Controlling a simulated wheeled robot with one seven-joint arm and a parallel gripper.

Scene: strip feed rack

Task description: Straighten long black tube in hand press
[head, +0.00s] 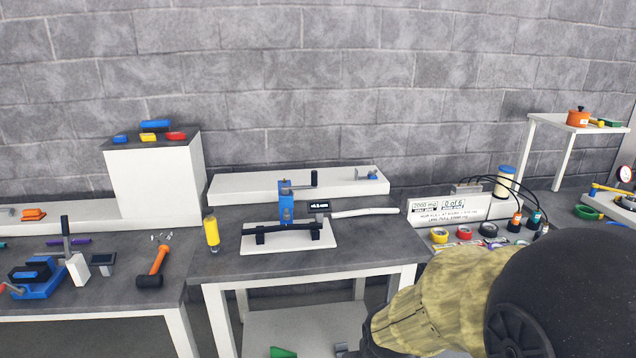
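The blue hand press (286,212) stands on a white base plate (262,243) on the middle table, with a black crank at its top. The long black tube (288,228) lies across two black supports on the base, under the press. From this distance I cannot tell how bent it is or whether the press touches it. A small dark display (319,205) with unreadable digits sits beside the press. My gripper (346,349) is low at the bottom edge, in front of and below the table top, apart from the tube. Its fingers are mostly cut off or hidden.
A white bar (365,212) extends right of the display. A yellow bottle (211,231) stands left of the press. A white shelf (240,187) runs behind. An orange-handled mallet (153,270) lies on the left table. Tape rolls (464,233) and cables crowd the right. The table's front is clear.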

